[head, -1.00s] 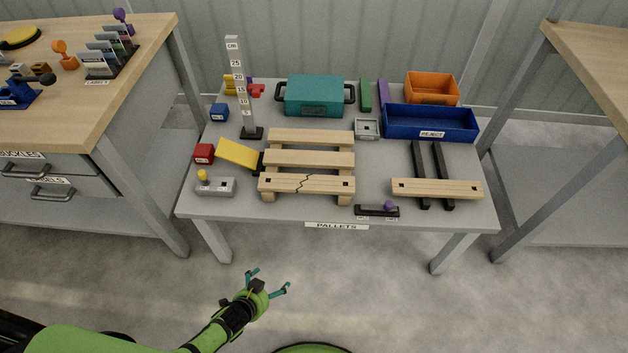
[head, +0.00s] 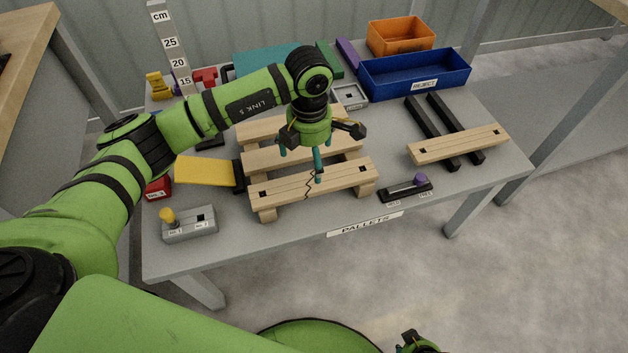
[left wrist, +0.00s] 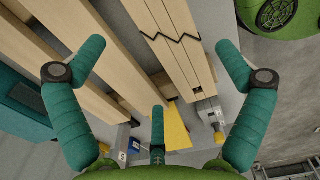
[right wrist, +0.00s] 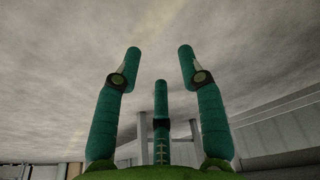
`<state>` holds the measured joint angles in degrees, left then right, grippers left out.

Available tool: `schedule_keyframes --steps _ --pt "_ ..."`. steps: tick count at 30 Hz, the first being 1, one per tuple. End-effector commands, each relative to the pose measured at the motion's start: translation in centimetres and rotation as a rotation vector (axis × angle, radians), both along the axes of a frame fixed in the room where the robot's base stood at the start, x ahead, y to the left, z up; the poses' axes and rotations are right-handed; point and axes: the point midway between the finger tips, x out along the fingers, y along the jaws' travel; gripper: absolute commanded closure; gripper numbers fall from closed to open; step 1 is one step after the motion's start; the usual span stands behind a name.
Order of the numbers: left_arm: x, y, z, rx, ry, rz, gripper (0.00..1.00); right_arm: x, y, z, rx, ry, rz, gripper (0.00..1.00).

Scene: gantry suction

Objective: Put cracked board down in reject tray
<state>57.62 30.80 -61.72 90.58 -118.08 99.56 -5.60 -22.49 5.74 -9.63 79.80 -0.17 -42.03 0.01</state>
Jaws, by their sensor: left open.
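The cracked board (head: 340,177) is the front slat of the wooden pallet (head: 262,157), with a dark zigzag crack near its middle. The crack also shows on the board in the left wrist view (left wrist: 172,38). My left gripper (head: 303,160) is above the pallet, pointing down near the crack, its fingers spread and empty. In the left wrist view its fingertips (left wrist: 162,48) are wide apart, with the board between them. The blue reject tray (head: 415,75) is at the back right and looks empty. My right gripper (right wrist: 160,55) is open and empty, away from the table.
A plain board (head: 458,145) lies across two black rails (head: 430,125) at the right. A black holder with a purple knob (head: 407,188), a grey box with a yellow knob (head: 190,224), a yellow plate (head: 205,170) and an upright ruler (head: 172,50) surround the pallet. An orange bin (head: 400,37) is behind the tray.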

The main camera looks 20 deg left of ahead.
Motion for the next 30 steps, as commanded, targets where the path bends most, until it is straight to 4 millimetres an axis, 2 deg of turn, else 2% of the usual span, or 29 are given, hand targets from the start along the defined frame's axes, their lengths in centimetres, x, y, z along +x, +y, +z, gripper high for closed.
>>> schedule_keyframes --steps 8,15,22,23,24,27,30 --pt "0.0 -0.2 -2.8 -0.004 0.006 0.002 0.00 -0.1 0.0 0.2 0.000 0.008 -0.001 0.60" --pt "0.2 -0.3 -6.2 -0.005 0.006 0.001 0.00 -0.3 0.1 0.4 -0.002 0.024 -0.004 0.60" --pt "0.3 -0.3 -6.4 -0.007 0.003 0.001 0.00 -0.4 0.1 0.5 -0.002 0.026 -0.005 0.60" --pt "0.2 -0.3 -6.4 -0.007 0.003 0.001 0.04 -0.4 0.1 0.5 -0.002 0.026 -0.005 0.60" --pt "0.2 -0.3 -6.4 -0.007 0.003 0.001 0.20 -0.4 0.1 0.5 -0.002 0.026 -0.005 0.60" --pt "0.2 -0.3 -6.4 -0.006 0.003 0.001 0.54 -0.4 0.1 0.5 -0.002 0.026 -0.005 0.60" --pt "0.2 -0.3 -6.4 -0.007 0.003 0.001 0.55 -0.4 0.1 0.5 -0.002 0.026 -0.005 0.60"
